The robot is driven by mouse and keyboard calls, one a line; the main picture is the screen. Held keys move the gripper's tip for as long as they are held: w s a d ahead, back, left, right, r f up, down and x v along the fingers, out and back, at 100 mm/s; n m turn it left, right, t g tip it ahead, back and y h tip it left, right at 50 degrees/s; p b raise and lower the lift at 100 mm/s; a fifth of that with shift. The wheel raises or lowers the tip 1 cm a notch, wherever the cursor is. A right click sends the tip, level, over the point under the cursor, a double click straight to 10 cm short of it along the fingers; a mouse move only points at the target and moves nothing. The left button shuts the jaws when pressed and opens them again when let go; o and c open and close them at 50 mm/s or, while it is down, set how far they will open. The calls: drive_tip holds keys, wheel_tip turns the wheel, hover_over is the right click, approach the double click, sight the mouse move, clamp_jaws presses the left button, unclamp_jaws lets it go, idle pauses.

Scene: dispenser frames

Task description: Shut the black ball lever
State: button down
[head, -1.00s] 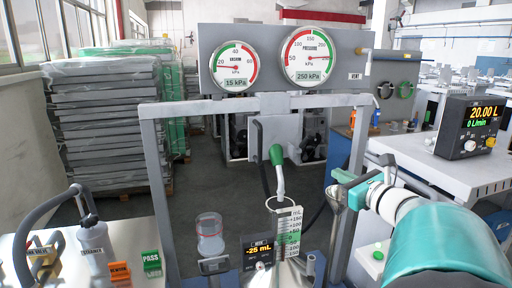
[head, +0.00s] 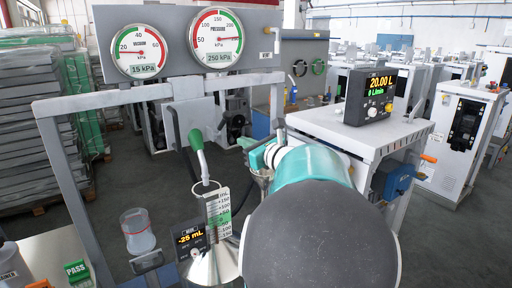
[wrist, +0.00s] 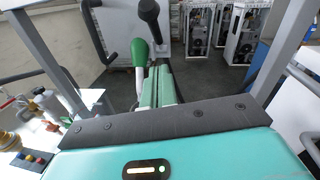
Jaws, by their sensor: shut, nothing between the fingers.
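A black rounded knob on a dark stem, which looks like the black ball lever (wrist: 149,10), stands up at the top of the wrist view, beyond my fingertips. I cannot make it out surely in the head view, and its pivot is hidden. My gripper (wrist: 160,68) is shut and empty, its green fingers pointing towards the stem. I cannot tell whether they touch it. In the head view my gripper (head: 245,143) is at the right of the grey frame, partly hidden by my arm.
A green-handled nozzle (head: 196,140) stands close left of my gripper, also in the wrist view (wrist: 140,52). The grey frame (head: 58,165) surrounds it. A clear jar (head: 137,230) and a -25 mL display (head: 190,238) are low in front. A white bench (head: 340,135) stands right.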

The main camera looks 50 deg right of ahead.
sight(223, 126)
drive_tip(key=w, duration=0.1)
drive_tip(key=w+r, duration=0.1)
drive_tip(key=w, duration=0.1)
drive_tip(key=w+r, duration=0.1)
drive_tip(key=w, duration=0.1)
drive_tip(key=shift+d+r, duration=0.1)
drive_tip(key=shift+d, duration=0.1)
drive_tip(key=shift+w+d+r, duration=0.1)
drive_tip(key=shift+w+r, duration=0.2)
drive_tip(key=shift+w, duration=0.1)
